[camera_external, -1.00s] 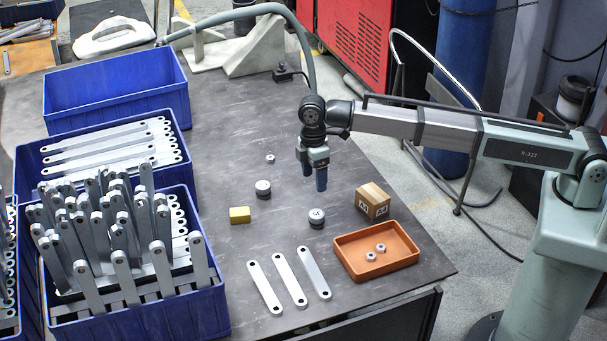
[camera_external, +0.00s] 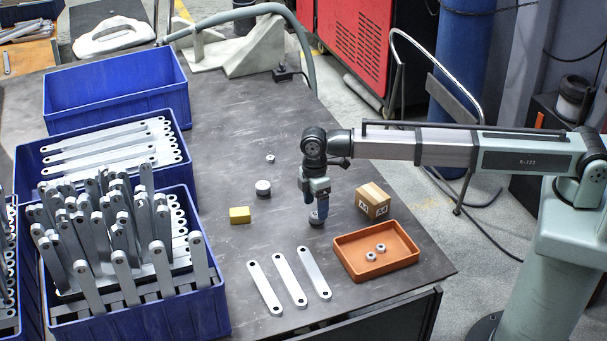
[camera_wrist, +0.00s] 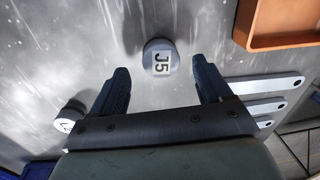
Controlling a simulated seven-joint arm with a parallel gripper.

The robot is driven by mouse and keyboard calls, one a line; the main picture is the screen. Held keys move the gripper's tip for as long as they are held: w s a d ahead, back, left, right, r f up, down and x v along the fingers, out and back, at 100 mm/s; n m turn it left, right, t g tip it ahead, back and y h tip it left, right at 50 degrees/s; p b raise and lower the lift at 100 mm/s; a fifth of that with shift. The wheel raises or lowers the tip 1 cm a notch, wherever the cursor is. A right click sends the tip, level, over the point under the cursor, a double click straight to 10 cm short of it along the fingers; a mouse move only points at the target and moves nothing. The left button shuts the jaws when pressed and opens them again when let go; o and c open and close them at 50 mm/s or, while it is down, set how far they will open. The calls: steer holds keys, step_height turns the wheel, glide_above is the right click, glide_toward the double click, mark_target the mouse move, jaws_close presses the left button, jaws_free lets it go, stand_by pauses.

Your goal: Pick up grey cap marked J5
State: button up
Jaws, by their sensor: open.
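The grey cap marked J5 (camera_wrist: 160,57) stands upright on the dark table, its label readable in the wrist view. In the external view this cap (camera_external: 316,220) is partly hidden behind my fingers. My gripper (camera_wrist: 161,85) is open and empty, with the cap just beyond and between its fingertips in the wrist view. In the external view my gripper (camera_external: 318,208) points down at the cap; I cannot tell whether it touches it. A second grey cap (camera_external: 263,187) stands further left; it also shows at the lower left of the wrist view (camera_wrist: 68,124), its mark not clearly readable.
An orange tray (camera_external: 345,262) with two nuts and a cardboard box (camera_external: 373,201) stand to the right. A yellow block (camera_external: 240,215) lies left. Several flat metal brackets (camera_external: 289,279) lie in front. Blue crates (camera_external: 140,318) fill the left side. Table behind the caps is mostly clear.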

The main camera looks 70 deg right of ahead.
steer(key=shift+s+f, duration=0.15)
steer(key=shift+f, duration=1)
steer(key=shift+s+f, duration=0.15)
steer(key=shift+f, duration=1)
steer(key=shift+c, duration=0.3)
steer(key=c, duration=1.1)
